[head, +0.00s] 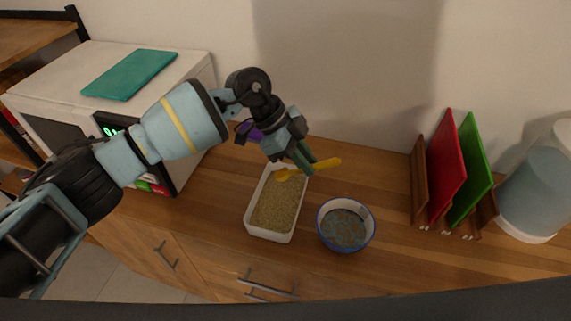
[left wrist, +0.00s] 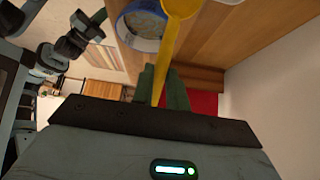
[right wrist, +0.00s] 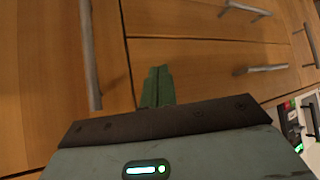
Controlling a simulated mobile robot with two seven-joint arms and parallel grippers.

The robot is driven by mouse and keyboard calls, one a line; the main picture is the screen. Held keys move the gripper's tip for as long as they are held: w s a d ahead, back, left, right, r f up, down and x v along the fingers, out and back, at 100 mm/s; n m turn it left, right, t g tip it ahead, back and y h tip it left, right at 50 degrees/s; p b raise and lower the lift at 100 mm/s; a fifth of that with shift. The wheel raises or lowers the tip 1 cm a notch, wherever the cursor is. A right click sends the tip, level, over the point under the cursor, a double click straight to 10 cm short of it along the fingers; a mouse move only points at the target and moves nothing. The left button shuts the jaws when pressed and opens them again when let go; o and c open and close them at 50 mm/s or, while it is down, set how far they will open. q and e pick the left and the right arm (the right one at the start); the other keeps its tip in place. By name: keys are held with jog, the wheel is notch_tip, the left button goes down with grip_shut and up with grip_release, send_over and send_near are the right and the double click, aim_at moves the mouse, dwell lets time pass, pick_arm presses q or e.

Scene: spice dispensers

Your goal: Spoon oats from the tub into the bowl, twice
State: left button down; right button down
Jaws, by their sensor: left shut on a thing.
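My left gripper (head: 304,158) is shut on a yellow spoon (head: 325,164), held above the back of the tub. The spoon also shows in the left wrist view (left wrist: 168,48), its scoop at the top edge. I cannot tell whether the scoop holds oats. The white rectangular tub (head: 247,221) stands on the counter, with tan oats (head: 275,204) inside. The blue-rimmed white bowl (head: 346,247) stands just right of the tub, its inside blue-grey with brownish patches. My right gripper (right wrist: 157,88) is shut and empty, facing the wooden drawer fronts.
A rack (head: 420,185) with a red board (head: 446,165) and a green board (head: 470,165) stands to the right, beside a large clear container (head: 540,195). A white appliance (head: 65,75) with a teal board (head: 130,74) stands left. Counter between bowl and rack is clear.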

pick_arm(q)
jog(key=shift+s+d+r+n, duration=0.1)
jog(key=shift+d+r+n, duration=0.15)
jog(key=shift+d+n, duration=0.1)
jog(key=shift+f, duration=0.1)
